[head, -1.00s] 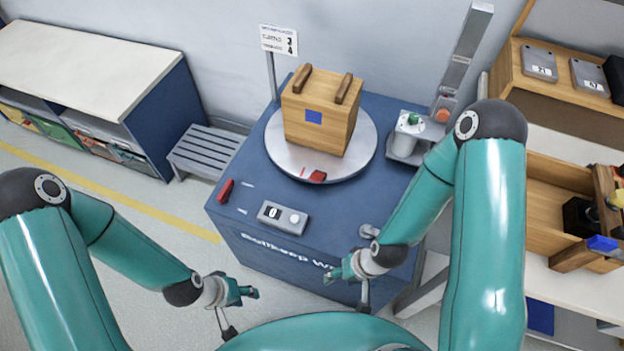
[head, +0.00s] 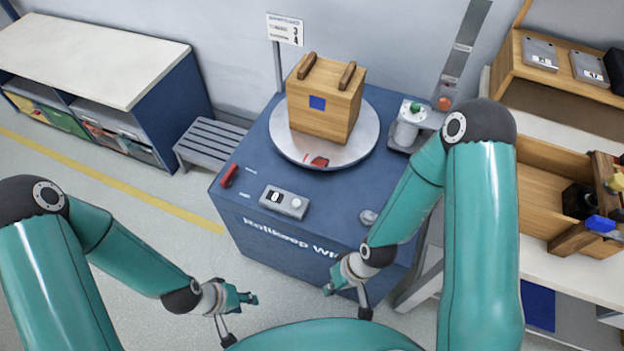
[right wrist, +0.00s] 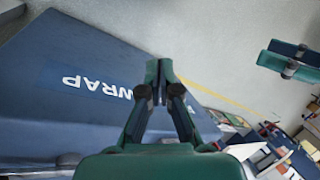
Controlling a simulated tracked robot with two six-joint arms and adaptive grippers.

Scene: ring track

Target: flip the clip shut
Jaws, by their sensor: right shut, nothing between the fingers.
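A small red part (head: 319,161), possibly the clip, sits at the near edge of the round grey turntable (head: 352,152). It is too small to tell whether it is open or shut. A wooden box (head: 325,100) with a blue square stands on the turntable. My right gripper (head: 329,289) is in front of the blue machine, apart from it and well short of the turntable. In the right wrist view its fingertips (right wrist: 159,70) meet with nothing between them. My left gripper (head: 254,298) hangs over the floor, clear of the machine; its finger gap is unclear.
The blue machine (head: 290,235) has a grey control box (head: 284,201) and a red part (head: 228,176) on top. A mast (head: 465,50) rises at its back right. A wooden workbench (head: 550,190) stands right, a grey slatted bench (head: 209,144) left. Floor is free at front left.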

